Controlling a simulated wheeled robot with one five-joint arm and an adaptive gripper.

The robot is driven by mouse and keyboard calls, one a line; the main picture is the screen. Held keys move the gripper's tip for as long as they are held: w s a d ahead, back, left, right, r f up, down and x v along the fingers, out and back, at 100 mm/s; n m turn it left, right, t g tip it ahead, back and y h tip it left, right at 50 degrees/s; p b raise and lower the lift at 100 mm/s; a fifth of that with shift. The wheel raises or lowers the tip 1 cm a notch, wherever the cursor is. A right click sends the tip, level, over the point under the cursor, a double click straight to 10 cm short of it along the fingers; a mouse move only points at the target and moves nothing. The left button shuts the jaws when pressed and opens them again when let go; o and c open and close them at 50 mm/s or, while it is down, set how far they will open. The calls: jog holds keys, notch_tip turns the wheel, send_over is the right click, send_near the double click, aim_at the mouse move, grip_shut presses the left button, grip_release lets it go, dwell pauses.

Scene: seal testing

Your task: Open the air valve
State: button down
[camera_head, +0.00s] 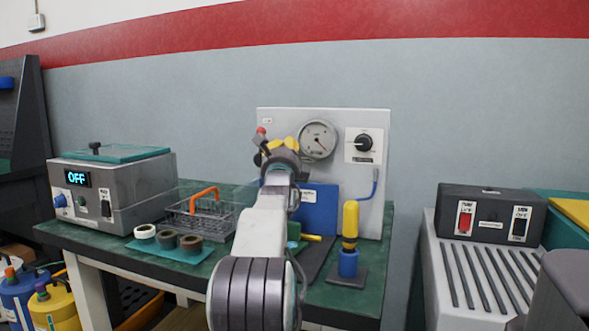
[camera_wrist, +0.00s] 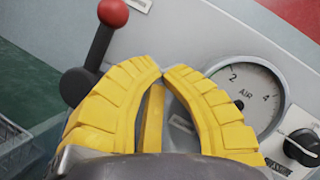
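The air valve is a black lever with a red ball end on the left side of a pale upright panel (camera_head: 340,119). The red knob (camera_head: 261,130) shows just left of my gripper in the head view. In the wrist view the lever (camera_wrist: 98,50) rises from a dark round hub, tilted slightly right. In the head view it stands roughly upright. My gripper (camera_wrist: 162,74) has yellow ribbed fingers with tips together and nothing between them. It also shows in the head view (camera_head: 283,143), in front of the panel, right of the lever. The left finger partly overlaps the hub; contact cannot be told.
An AIR gauge (camera_head: 318,139) and a black rotary knob (camera_head: 363,143) are on the panel, right of my gripper. The green bench (camera_head: 372,297) holds a grey box (camera_head: 125,187) reading OFF, a wire basket (camera_head: 203,221), rings and a yellow-and-blue tool (camera_head: 350,240).

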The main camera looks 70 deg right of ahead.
jog(key=s+p+v, duration=0.1)
jog(key=p+v, duration=0.2)
jog(key=v, duration=0.7)
jog(key=shift+r, duration=0.2)
jog(key=shift+p, duration=0.3)
